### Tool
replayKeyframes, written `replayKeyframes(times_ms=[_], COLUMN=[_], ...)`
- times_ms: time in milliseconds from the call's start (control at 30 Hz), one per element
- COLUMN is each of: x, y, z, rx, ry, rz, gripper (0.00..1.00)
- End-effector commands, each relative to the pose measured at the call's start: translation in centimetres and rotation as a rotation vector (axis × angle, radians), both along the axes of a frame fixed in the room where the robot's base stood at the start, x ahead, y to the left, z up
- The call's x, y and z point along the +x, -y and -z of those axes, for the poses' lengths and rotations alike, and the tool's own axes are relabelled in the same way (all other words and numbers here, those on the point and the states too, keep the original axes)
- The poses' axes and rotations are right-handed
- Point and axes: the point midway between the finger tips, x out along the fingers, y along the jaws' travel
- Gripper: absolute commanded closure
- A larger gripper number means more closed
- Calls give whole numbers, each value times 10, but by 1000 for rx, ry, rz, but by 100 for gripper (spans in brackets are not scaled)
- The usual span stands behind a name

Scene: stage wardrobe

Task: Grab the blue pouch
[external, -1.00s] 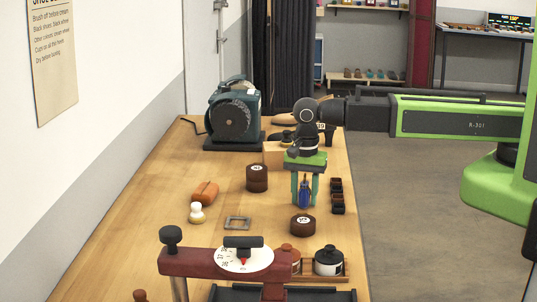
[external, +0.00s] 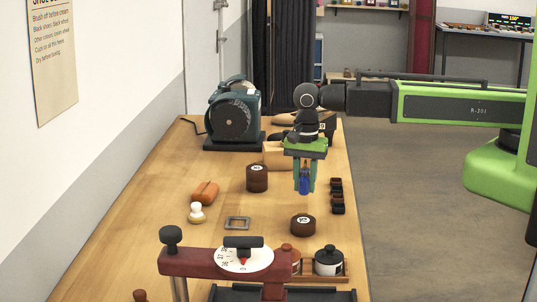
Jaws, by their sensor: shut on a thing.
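The blue pouch (external: 304,185) is a small blue item held between the two teal fingers of my gripper (external: 305,184). My gripper hangs straight down from the green arm and is shut on the pouch. The fingers cover the pouch's sides. The pouch appears to hang above the wooden bench, though the exact gap is hard to tell.
A brown round tin (external: 303,224) sits just in front of the gripper, and stacked brown tins (external: 257,178) stand to its left. A grinder (external: 234,115) stands behind left. A red clamp-like device (external: 200,262) is in front.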

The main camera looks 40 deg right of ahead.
Motion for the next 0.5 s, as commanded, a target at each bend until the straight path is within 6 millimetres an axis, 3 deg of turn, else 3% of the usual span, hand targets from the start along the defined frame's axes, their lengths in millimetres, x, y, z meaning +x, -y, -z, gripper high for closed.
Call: replayKeyframes(times_ms=[33, 300, 500], x=[1, 10, 16], y=[11, 73, 105], z=[-14, -51, -68], rx=[0, 0, 0], ry=[0, 0, 0], rz=[4, 4, 2], gripper=[100, 100, 100])
